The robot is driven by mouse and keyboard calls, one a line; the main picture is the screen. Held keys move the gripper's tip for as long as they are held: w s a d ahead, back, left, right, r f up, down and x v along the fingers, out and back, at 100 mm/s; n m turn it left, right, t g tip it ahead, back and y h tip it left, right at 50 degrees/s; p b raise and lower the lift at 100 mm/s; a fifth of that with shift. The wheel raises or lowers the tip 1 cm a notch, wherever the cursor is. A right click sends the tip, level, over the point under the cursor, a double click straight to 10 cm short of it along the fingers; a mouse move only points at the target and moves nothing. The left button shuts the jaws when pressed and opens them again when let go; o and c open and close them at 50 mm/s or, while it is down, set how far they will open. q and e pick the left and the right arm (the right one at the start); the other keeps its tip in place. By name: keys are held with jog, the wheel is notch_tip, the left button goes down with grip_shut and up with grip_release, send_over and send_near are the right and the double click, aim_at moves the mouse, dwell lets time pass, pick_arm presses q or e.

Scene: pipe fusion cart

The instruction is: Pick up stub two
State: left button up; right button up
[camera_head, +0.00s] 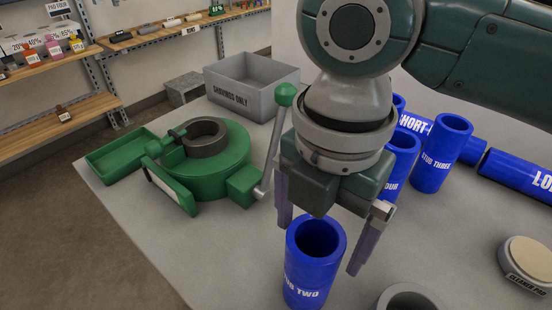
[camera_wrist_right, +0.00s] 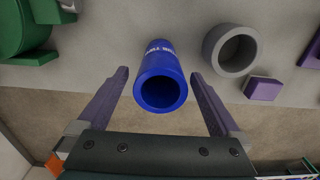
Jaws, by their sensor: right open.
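Stub two (camera_head: 308,282) is a blue hollow tube labelled "STUB TWO", standing upright on the grey cart top near the front. It also shows in the right wrist view (camera_wrist_right: 160,72), between the fingers. My right gripper (camera_head: 320,245) is above and around stub two, its two purple fingers spread on either side. In the right wrist view the open fingers (camera_wrist_right: 160,85) have visible gaps to the tube on both sides, and nothing is gripped. My left gripper is in neither view.
Stub three (camera_head: 438,158) and stub four stand behind on the right, near long blue pipes (camera_head: 515,172). A grey ring (camera_wrist_right: 232,50) lies close to stub two. A green clamp machine (camera_head: 225,165) with a lever, a grey "SHAVINGS ONLY" bin (camera_head: 250,88) and a cleaner pad (camera_head: 527,258) surround the area.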

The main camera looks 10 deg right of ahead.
jog(key=f, duration=0.5)
jog(key=shift+s+a+f, duration=0.3)
jog(key=shift+s+f, duration=0.05)
jog(key=c, duration=1.5)
